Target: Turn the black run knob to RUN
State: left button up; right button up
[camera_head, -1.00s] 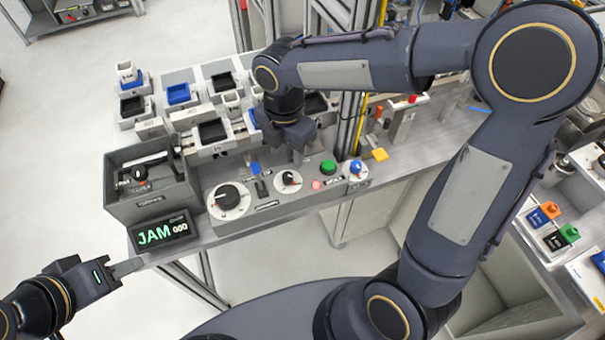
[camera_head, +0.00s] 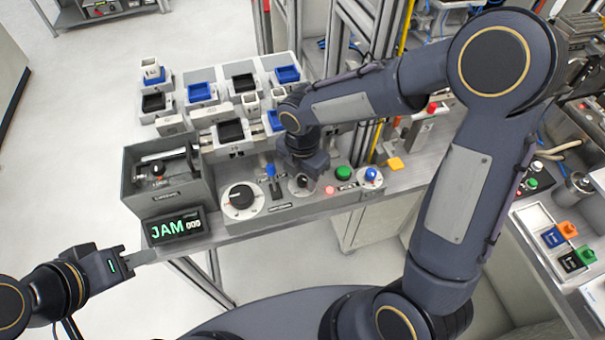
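A control panel (camera_head: 273,209) stands at the front of the bench. It carries a large black knob on a white dial (camera_head: 239,197) and a smaller black knob on a white dial (camera_head: 303,182); their labels are too small to read. My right gripper (camera_head: 303,174) points down at the smaller knob and covers part of it. Whether its fingers touch or grip the knob is hidden. My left gripper (camera_head: 141,257) is apart from the panel, below the display, its fingers seen edge-on with nothing visible between them. The display (camera_head: 174,227) reads JAM with digits beside it.
A grey bin (camera_head: 165,190) stands left of the panel. Fixtures with black and blue blocks fill the bench behind.

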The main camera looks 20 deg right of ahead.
grip_shut()
jog(key=shift+m, duration=0.4)
jog(key=m+b, duration=0.1)
jog(key=m, duration=0.2)
jog(key=shift+m+b, duration=0.4)
jog(key=m+b, duration=0.1)
jog(key=m, duration=0.3)
jog(key=shift+m, duration=0.3)
jog(key=m+b, duration=0.1)
jog(key=m, duration=0.3)
jog(key=shift+b, duration=0.3)
jog(key=m+b, duration=0.1)
jog(key=m, duration=0.3)
jog(key=shift+m, duration=0.3)
